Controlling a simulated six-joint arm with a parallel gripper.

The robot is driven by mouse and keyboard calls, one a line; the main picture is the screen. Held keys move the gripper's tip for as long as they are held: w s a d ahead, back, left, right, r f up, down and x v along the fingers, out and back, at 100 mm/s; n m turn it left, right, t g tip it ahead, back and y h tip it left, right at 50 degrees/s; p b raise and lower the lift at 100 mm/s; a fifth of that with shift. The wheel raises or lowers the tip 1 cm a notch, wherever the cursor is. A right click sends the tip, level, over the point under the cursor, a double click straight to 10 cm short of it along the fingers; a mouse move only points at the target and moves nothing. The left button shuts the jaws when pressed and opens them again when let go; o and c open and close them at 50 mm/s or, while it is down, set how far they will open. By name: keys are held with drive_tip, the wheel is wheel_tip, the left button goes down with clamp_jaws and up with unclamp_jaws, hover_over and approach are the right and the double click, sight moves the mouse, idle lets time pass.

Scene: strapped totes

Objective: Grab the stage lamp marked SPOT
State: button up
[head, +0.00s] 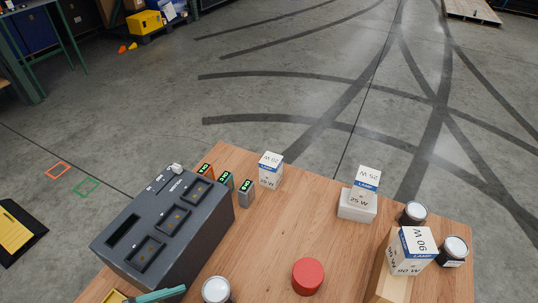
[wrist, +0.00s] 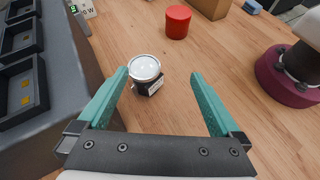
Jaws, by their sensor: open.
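Lamps with black bodies and round white fronts stand on the wooden table (head: 262,225). One lamp (head: 216,290) is at the front edge of the head view; two more, a lamp (head: 413,212) and a lamp (head: 453,250), are at the right. In the wrist view a lamp (wrist: 146,70) is just ahead of my open, empty gripper (wrist: 160,75), nearer the left fingertip. Its side label is too small to read, and I cannot see the word SPOT on any lamp. A teal finger of my gripper shows at the bottom of the head view, left of the front lamp.
A grey slotted case (head: 170,228) stands at left, with several small packs (head: 246,193) beside it. A red cylinder (head: 308,276) is at the middle front. White lamp boxes stand at the back (head: 270,170), on a white block (head: 357,204) and on a wooden block (head: 393,285).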

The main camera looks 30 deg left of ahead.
sight(217, 294)
drive_tip(key=s+a+f+n+t+y, duration=0.2)
drive_tip(key=s+f+n, duration=0.1)
drive_tip(key=s+n, duration=0.15)
drive_tip(key=shift+m+y, duration=0.25)
drive_tip(key=shift+y, duration=0.05)
drive_tip(key=x, duration=1.4)
drive_tip(key=shift+w+f, duration=0.1)
drive_tip(key=shift+w, duration=0.15)
drive_tip(key=c, duration=1.5)
